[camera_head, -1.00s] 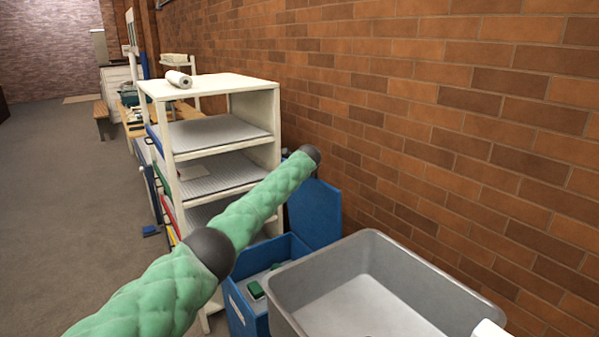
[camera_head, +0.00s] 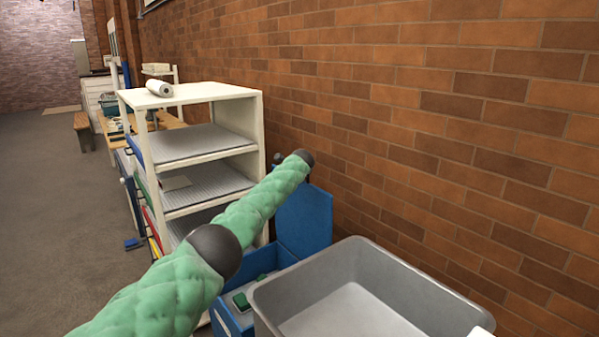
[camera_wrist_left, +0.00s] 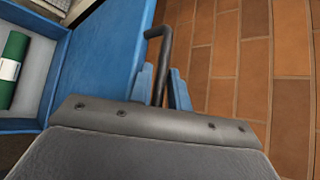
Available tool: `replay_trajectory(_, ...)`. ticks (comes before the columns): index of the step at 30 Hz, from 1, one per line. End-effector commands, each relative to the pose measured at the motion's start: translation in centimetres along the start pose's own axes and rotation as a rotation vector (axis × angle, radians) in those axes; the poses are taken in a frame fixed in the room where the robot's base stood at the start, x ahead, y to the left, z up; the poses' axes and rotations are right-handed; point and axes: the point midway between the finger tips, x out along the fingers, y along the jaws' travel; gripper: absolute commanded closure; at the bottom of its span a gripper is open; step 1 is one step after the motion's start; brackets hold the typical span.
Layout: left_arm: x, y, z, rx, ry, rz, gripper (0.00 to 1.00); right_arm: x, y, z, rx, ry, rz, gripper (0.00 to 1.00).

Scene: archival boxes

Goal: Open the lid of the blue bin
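The blue bin (camera_head: 240,319) stands low between the white shelf unit and a grey tub. Its blue lid (camera_head: 303,222) stands raised, near upright, on the brick wall side; the lid also shows in the left wrist view (camera_wrist_left: 104,55). Green items (camera_head: 243,302) lie inside the bin, and a green roll (camera_wrist_left: 14,66) shows in the wrist view. My green left arm reaches over the bin, and its gripper is mostly hidden in the head view. In the wrist view my left gripper (camera_wrist_left: 161,75) has its blue fingers closed around a dark bent handle (camera_wrist_left: 166,38) beside the lid. My right gripper is not in view.
The grey tub (camera_head: 275,300) stands close in front and to the right of the bin. The white shelf unit (camera_head: 190,97) stands to its left. The brick wall (camera_head: 430,130) bounds the right side. Open floor (camera_head: 60,200) lies left.

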Motion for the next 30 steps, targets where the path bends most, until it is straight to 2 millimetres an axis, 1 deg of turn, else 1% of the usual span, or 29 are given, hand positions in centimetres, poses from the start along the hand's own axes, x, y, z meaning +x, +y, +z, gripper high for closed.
replay_trajectory(1, 0.0, 0.0, 0.0, 0.0, 0.0, 0.0, 0.72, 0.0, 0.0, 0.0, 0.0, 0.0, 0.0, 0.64)
replay_trajectory(2, 0.0, 0.0, 0.0, 0.0, 0.0, 0.0, 0.68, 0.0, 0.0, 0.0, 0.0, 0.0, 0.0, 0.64)
replay_trajectory(12, 0.0, 0.1, -0.1, 0.0, 0.0, 0.001, 0.68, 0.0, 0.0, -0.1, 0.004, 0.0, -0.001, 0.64)
replay_trajectory(17, -0.3, 0.1, -0.1, 0.0, 0.002, 0.0, 0.68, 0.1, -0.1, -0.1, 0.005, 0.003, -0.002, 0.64)
replay_trajectory(23, -1.6, 0.0, -0.1, 0.0, 0.001, -0.001, 0.68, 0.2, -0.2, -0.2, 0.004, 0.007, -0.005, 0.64)
replay_trajectory(30, -3.6, 0.1, 0.0, 0.0, 0.0, -0.001, 0.68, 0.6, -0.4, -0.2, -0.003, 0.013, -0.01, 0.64)
